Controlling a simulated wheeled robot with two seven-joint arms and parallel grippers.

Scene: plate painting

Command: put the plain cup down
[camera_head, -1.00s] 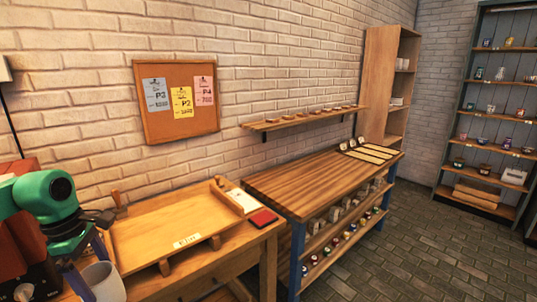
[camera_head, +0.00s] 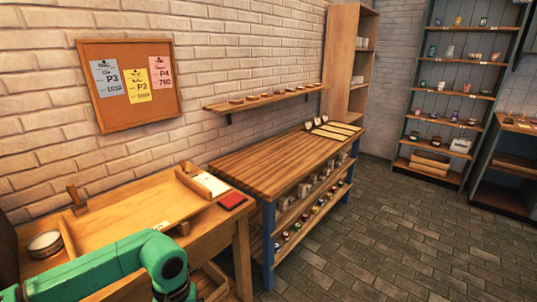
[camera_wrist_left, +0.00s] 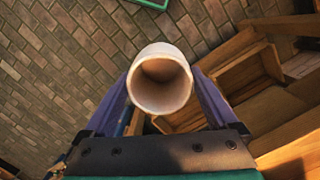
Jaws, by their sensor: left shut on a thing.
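The plain white cup (camera_wrist_left: 160,100) shows in the left wrist view with its open mouth toward the camera and its inside empty. My left gripper (camera_wrist_left: 160,92) is shut on the cup, one purple finger on each side of it. Behind the cup in that view are the brick floor and wooden furniture, so it is held in the air. In the head view my green left arm comes in along the bottom left, and the cup and fingers are out of that frame. My right gripper is in neither view.
A wooden desk with a raised tray (camera_head: 130,226) stands at the left, with a round pot (camera_head: 45,243) and a red pad (camera_head: 232,201). A long workbench (camera_head: 270,165) with a mostly bare top is beyond it. Shelves (camera_head: 447,95) stand at the back right. Floor space is clear at the right.

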